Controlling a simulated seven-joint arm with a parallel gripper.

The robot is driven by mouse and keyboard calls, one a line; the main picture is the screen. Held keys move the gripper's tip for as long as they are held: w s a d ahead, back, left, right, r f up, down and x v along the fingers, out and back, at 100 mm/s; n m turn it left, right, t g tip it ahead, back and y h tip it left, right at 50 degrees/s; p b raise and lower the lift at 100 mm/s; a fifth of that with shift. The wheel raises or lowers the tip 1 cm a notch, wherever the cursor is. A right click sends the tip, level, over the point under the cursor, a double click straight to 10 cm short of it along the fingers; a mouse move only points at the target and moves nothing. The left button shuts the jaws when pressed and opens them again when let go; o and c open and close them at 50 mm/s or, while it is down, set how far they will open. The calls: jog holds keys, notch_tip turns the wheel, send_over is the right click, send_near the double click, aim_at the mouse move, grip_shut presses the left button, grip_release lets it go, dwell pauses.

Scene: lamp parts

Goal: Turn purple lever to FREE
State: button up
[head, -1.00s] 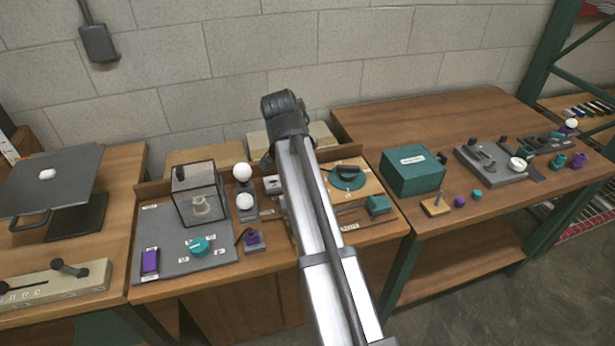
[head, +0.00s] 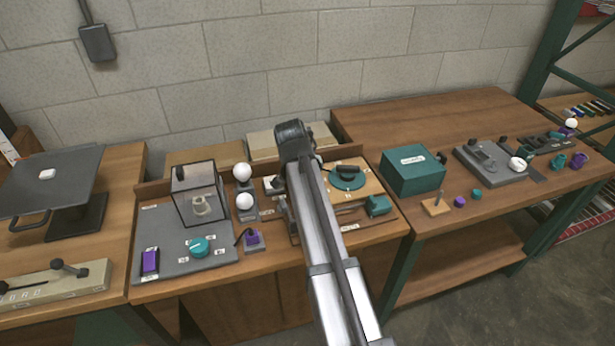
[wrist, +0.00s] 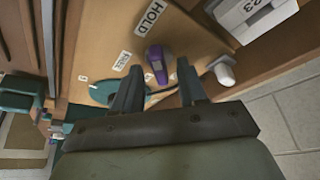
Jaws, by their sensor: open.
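The purple lever (wrist: 157,64) shows in the wrist view on the wooden board. A HOLD label (wrist: 151,18) lies just beyond its upper end, and a second label (wrist: 122,60), apparently FREE, lies to its left. My gripper (wrist: 159,72) is open, with one finger on each side of the lever in the picture. No contact between the fingers and the lever can be made out. In the head view my arm covers the lever and the gripper.
A teal disc (head: 346,181) with a dark handle sits on the same board; it also shows in the wrist view (wrist: 104,92). A white box (wrist: 250,18) and a white rounded piece (wrist: 224,74) are right of the lever. White globes (head: 243,173) stand left of my arm.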

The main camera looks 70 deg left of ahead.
jog(key=shift+c, duration=0.4)
grip_shut()
jog(key=n, duration=0.2)
jog(key=n+g+y, duration=0.1)
jog(key=n, duration=0.1)
jog(key=shift+w+d+n+g, duration=0.1)
jog(key=shift+d+n+g, duration=0.05)
jog(key=shift+n+g, duration=0.2)
jog(key=n+g, duration=0.1)
jog(key=n, duration=0.3)
jog(key=shift+w+n+g, duration=0.15)
jog(key=shift+n+g, duration=0.1)
jog(key=shift+g, duration=0.1)
jog(key=n, duration=0.2)
jog(key=n+g, duration=0.1)
jog(key=n, duration=0.1)
jog(key=shift+w+n+g, duration=0.15)
jog(key=shift+n+g, duration=0.15)
jog(key=shift+n+g+h, duration=0.5)
jog(key=shift+n+g, duration=0.2)
jog(key=shift+n, duration=1.4)
